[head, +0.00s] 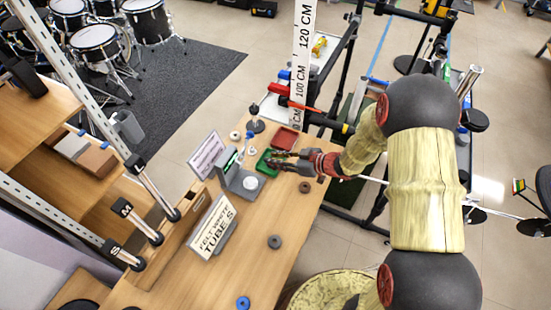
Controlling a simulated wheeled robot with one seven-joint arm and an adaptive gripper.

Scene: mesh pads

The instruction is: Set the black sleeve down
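My gripper (281,160) is small in the head view, over the table near the green tray (264,168) and just below the red tray (285,141). Its dark fingers point left. I cannot make out the gap between them or whether they hold anything. I cannot pick out the black sleeve with certainty; a dark piece at the fingers cannot be told apart from the fingers themselves.
A grey stand (243,184) with a white disc is left of the green tray. A lettered sign (213,227) and a pale sign (206,155) stand at the left. A dark peg (255,121) stands at the back. A blue ring (243,302) lies in front. The right-front table is mostly clear.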

